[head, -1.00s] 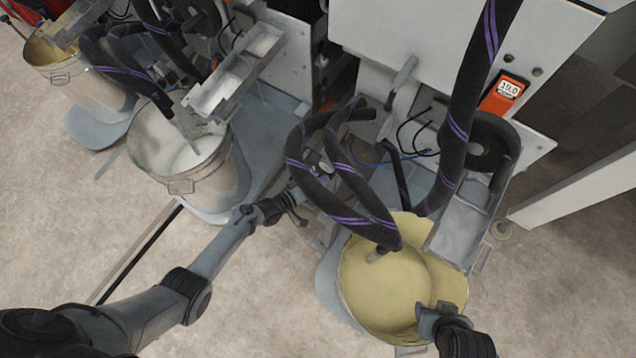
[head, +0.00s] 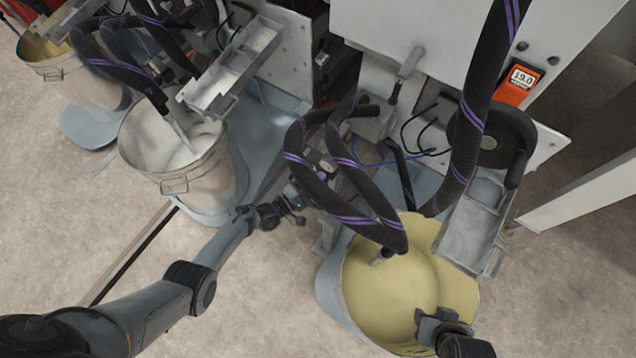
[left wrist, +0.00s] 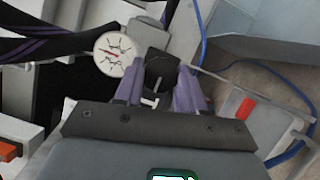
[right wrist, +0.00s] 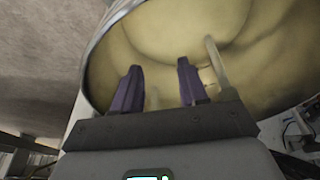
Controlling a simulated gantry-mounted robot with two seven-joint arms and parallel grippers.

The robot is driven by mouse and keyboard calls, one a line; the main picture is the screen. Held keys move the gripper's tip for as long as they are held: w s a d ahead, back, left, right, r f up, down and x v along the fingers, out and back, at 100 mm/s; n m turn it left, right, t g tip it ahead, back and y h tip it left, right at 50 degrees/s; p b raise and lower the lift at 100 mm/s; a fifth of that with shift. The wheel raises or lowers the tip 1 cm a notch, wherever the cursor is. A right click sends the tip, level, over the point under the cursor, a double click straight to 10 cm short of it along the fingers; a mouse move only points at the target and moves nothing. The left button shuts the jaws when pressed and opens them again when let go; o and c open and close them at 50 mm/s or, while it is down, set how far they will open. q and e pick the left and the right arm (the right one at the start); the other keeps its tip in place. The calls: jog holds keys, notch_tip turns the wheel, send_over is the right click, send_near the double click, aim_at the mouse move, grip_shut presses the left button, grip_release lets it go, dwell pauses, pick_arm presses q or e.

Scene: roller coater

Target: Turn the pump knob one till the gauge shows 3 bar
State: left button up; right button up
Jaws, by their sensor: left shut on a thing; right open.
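In the left wrist view, a dark knob (left wrist: 160,72) sits between the two purple fingers of my left gripper (left wrist: 160,88), which is shut on it. A round white pressure gauge (left wrist: 114,53) with a red needle is just left of the knob; its numbers are too small to read. My right gripper (right wrist: 155,85) is open and empty above a bucket of yellow liquid (right wrist: 160,45); the bucket also shows in the head view (head: 393,290).
Black hoses with purple stripes (head: 375,215) loop close to my left gripper. A bucket of white liquid (head: 185,165) stands to the left. A metal tray (head: 470,225) hangs over the yellow bucket. An orange display (head: 519,82) is on the machine. A blue cable (left wrist: 203,40) runs near the knob.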

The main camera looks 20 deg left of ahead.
dwell(0.4)
pick_arm(q)
jog(key=o, duration=1.1)
jog(key=shift+c, duration=0.2)
jog(key=shift+s, duration=0.1)
jog(key=r+p+v, duration=0.1)
jog(key=p+v, duration=0.2)
jog(key=v, duration=0.7)
jog(key=shift+s+a+f, duration=0.2)
jog(key=shift+s+f, duration=0.05)
jog(key=shift+f, duration=0.25)
